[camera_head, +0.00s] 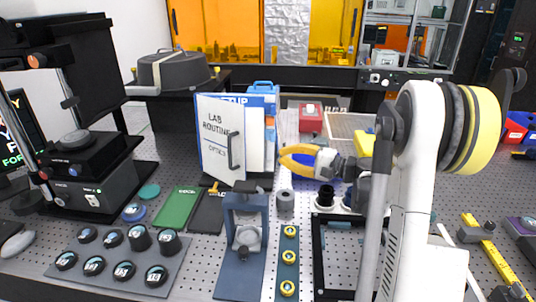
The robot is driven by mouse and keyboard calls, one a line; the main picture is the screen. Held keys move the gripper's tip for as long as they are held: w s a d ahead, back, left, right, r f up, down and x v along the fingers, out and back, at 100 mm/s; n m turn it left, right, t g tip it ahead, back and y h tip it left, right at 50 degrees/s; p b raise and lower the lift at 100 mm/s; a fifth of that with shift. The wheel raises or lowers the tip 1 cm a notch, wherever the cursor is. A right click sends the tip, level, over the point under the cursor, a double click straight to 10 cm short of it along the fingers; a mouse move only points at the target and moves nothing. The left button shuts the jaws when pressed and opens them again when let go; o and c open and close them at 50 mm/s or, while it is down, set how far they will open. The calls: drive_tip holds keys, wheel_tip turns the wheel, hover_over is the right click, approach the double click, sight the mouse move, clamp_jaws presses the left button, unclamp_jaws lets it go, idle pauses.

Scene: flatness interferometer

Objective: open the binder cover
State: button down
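The binder stands upright on the bench. Its white front cover (214,142), printed "LAB ROUTINE OPTICS", faces me at a slant and carries a dark vertical handle (235,151) near its right edge. Light pages and a blue part (262,97) of the binder show behind and right of the cover. My gripper (282,156), with yellow curved fingers, is to the right of the binder and points left towards it. The fingers look parted and empty, and apart from the handle. My arm comes in from the right.
A grey stand (246,232) is in front of the binder. A black instrument (85,175) stands at left. A black frame (340,240) lies front right.

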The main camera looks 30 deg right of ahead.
drive_tip(key=w+a+b, duration=0.3)
drive_tip(key=w+a, duration=0.3)
drive_tip(key=a, duration=0.3)
drive_tip(key=shift+b, duration=0.35)
drive_tip(key=shift+s, duration=0.1)
